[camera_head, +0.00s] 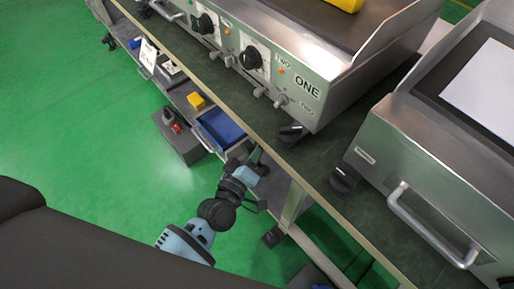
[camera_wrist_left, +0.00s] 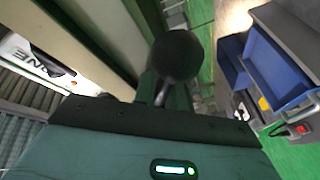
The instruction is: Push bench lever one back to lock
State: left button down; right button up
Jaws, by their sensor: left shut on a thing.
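My left arm comes in low in the head view, and its gripper (camera_head: 250,162) is at the bench's front edge, beside the blue bin. In the left wrist view a dark ball knob (camera_wrist_left: 177,55) on a short metal stem (camera_wrist_left: 161,95) stands directly ahead of the gripper body; I take it as bench lever one. The left gripper is shut on the lever. Its fingertips are hard to make out, and the lever is hidden in the head view. A white label (camera_wrist_left: 38,62) reading "NE" lies left of the knob. My right gripper is not in view.
The bench top (camera_head: 352,215) carries a metal appliance marked ONE (camera_head: 307,87) and a second metal unit with a handle (camera_head: 425,228). A blue bin (camera_head: 220,128), a yellow block (camera_head: 197,101) and a grey box with a red button (camera_head: 178,130) are near the arm. Green floor is free at left.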

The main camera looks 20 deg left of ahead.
pick_arm(q)
jog(key=shift+w+a+f+m+t+h+b, duration=0.25)
jog(key=shift+m+h+b, duration=0.35)
jog(key=shift+m, duration=1.35)
jog(key=shift+w+a+m+t+h+b, duration=0.15)
jog(key=shift+m+t+h+b, duration=0.4)
jog(key=shift+m, duration=1.45)
jog(key=shift+w+a+f+m+t+h+b, duration=0.25)
jog(key=shift+m+h+b, duration=0.35)
jog(key=shift+m, duration=1.35)
jog(key=shift+s+r, duration=0.1)
jog(key=shift+s, duration=0.1)
jog(key=c, duration=1.7)
grip_release()
jog(key=shift+a, duration=0.1)
